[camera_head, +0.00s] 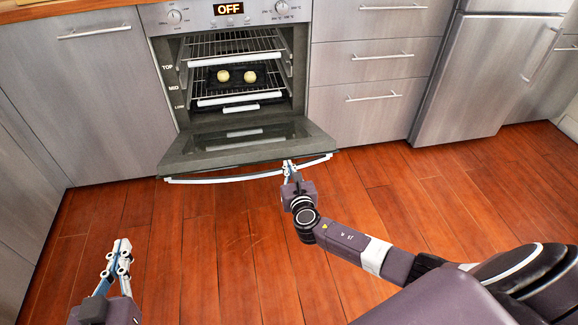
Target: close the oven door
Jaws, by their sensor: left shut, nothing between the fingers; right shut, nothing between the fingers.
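The oven (226,18) is in the upper middle of the head view, with its door (240,143) hanging open and folded down towards me. A pale handle bar (225,177) runs along the door's front edge. My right gripper (289,163) is shut and empty, its fingertips at the right part of the handle. I cannot tell whether it touches the handle or the door. My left gripper (121,243) is shut and empty, over the floor at the lower left, well apart from the door.
Inside the oven are wire racks (235,45) and a dark tray with two round pale items (223,76). The display reads OFF. Steel cabinets (110,100) and drawers (370,95) flank the oven, with a fridge (487,75) at the right. The wooden floor (235,260) before the door is clear.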

